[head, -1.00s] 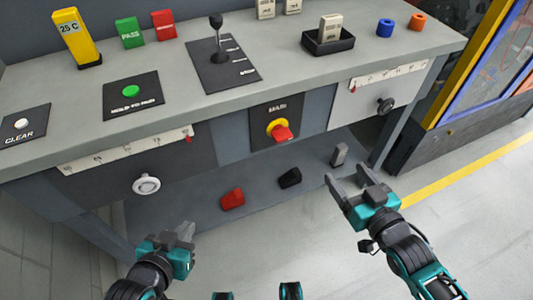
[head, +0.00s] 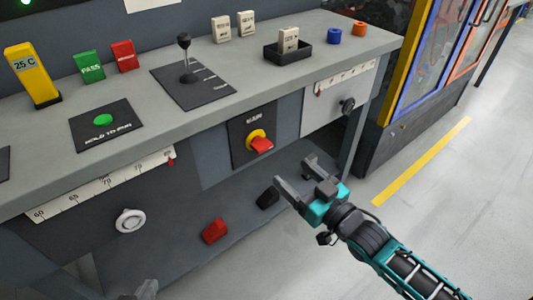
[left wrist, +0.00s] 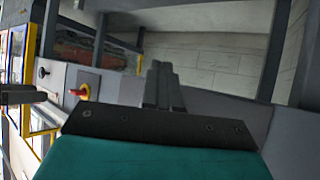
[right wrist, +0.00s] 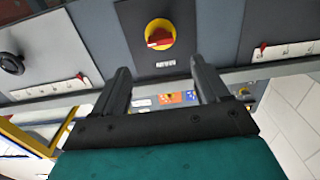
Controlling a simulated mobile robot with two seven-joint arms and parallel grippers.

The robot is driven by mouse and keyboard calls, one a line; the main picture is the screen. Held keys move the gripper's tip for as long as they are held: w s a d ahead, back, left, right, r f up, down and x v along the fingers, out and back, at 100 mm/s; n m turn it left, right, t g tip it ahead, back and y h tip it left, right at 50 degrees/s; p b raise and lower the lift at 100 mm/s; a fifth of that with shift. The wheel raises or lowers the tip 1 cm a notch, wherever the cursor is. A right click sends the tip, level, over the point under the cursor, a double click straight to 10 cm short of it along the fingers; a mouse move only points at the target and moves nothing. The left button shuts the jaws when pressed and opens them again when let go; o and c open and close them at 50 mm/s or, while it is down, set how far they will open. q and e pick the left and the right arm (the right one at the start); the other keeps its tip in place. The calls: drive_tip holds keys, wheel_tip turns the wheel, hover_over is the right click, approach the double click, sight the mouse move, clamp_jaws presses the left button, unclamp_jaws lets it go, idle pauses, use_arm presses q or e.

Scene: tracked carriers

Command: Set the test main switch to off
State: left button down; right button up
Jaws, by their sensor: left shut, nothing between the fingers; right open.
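The main switch (head: 261,144) is a red handle on a yellow round base, on a dark plate on the front of the bench. In the right wrist view the switch (right wrist: 158,37) is at the top centre, ahead of the fingers. My right gripper (head: 293,171) is open and empty, below and to the right of the switch, apart from it. It also shows in the right wrist view (right wrist: 160,80). My left gripper (head: 144,290) shows only its tip at the bottom edge in the head view. In the left wrist view it (left wrist: 160,85) is shut and empty, away from the switch.
The bench top holds a lever (head: 185,60), a green button (head: 104,120), tags and a black tray (head: 275,55). Below the switch, a red block (head: 215,230) and a black block (head: 267,197) lie on the lower shelf. Dial knobs (head: 130,220) flank the switch panel. Open floor lies to the right.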

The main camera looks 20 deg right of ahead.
sight(266, 150)
drive_tip(key=b+x, duration=0.2)
drive_tip(key=x, duration=0.8)
drive_tip(key=shift+w+a, duration=0.1)
drive_tip(key=shift+w, duration=0.05)
drive_tip(key=c, duration=1.1)
